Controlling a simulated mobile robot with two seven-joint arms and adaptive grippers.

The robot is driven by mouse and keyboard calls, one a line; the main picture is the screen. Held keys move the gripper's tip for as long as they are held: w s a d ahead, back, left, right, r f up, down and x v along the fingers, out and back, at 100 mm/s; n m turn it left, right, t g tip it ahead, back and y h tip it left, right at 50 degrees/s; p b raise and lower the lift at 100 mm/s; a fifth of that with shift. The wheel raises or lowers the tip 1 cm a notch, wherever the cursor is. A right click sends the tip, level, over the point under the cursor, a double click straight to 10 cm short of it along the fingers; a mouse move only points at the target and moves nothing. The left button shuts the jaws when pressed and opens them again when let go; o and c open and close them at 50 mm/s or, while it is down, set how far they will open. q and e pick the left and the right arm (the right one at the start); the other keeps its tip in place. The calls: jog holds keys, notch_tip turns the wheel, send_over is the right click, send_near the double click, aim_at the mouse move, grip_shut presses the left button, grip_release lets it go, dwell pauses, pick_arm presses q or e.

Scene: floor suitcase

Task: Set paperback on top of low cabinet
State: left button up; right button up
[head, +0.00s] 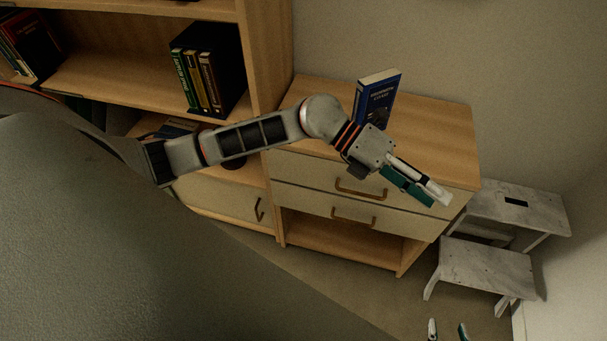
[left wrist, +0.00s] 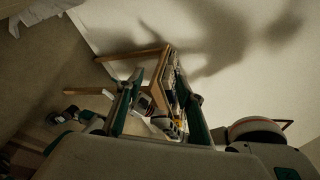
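A blue book (head: 375,94), which looks like the paperback, stands upright on top of the low cabinet (head: 437,122) in the head view. My left wrist hides its lower part. My left gripper (head: 420,184) is in front of the cabinet's right side, past the book and apart from it. In the left wrist view the left gripper's fingers (left wrist: 158,105) are spread with nothing held between them. My right gripper (head: 447,331) shows only as two spread fingertips at the bottom edge of the head view, empty, over the floor.
A bookcase (head: 265,50) with several books (head: 197,82) stands left of the cabinet. A grey step stool (head: 490,265) stands right of it. The cabinet top is clear around the book. A wooden piece of furniture (left wrist: 135,54) shows beyond the fingers in the left wrist view.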

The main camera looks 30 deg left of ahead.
pick_arm(q)
jog(key=w+a+f+n+t+y, duration=0.25)
jog(key=a+n+t, duration=0.4)
jog(key=n, duration=0.65)
jog(key=w+a+f+n+t+y, duration=0.1)
jog(key=a+f+n+t, duration=0.2)
jog(key=n+t, duration=0.75)
jog(key=s+a+f+n+g+y, duration=0.2)
jog(key=s+a+f+n, duration=0.1)
jog(key=f, duration=0.5)
jog(key=s+a+f+n+g+y, duration=0.2)
jog(key=s+a+f+n+y, duration=0.1)
jog(key=s+f, duration=0.4)
jog(key=s+a+f+n+g+y, duration=0.2)
jog(key=s+a+f+n+y, duration=0.1)
jog(key=s+a+f+n, duration=0.2)
notch_tip(320, 180, down, 4)
jog(key=shift+r+n, duration=0.2)
jog(key=shift+n, duration=0.75)
